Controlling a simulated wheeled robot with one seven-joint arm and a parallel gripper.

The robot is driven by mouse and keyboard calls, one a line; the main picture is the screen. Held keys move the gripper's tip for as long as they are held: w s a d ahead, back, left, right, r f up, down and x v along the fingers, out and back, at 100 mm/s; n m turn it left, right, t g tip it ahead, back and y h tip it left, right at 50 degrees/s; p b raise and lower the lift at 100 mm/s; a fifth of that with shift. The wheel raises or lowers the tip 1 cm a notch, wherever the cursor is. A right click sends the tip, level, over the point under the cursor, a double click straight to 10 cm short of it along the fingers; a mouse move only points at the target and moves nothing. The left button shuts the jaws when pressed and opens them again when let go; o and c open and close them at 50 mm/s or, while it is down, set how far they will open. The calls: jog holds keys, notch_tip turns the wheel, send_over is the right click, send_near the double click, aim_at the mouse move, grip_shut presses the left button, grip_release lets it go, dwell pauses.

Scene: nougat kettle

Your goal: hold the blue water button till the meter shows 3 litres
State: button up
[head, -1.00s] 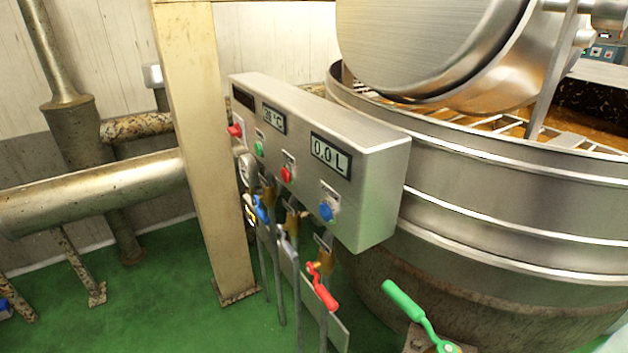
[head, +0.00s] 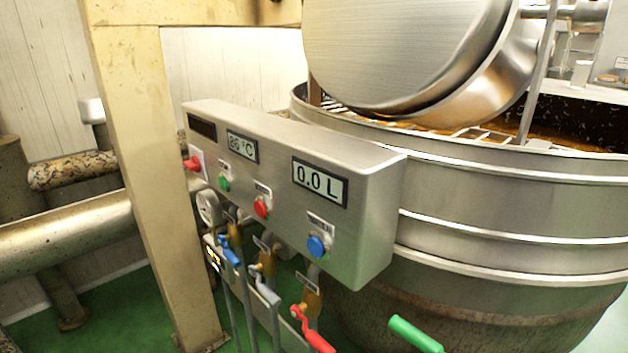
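The blue water button (head: 317,246) sits at the lower right of the steel control box (head: 345,232) in the head view. Nothing touches the button. Above it, the meter (head: 320,182) reads 0.0 L. My gripper is not in the head view, so its state and place are hidden.
A red button (head: 261,208), a green button (head: 224,183) and a temperature display (head: 242,146) share the box. Valves with a red handle (head: 318,341) and a green handle (head: 415,335) lie below. The large kettle (head: 480,215) stands right behind; a beige post (head: 150,170) stands left.

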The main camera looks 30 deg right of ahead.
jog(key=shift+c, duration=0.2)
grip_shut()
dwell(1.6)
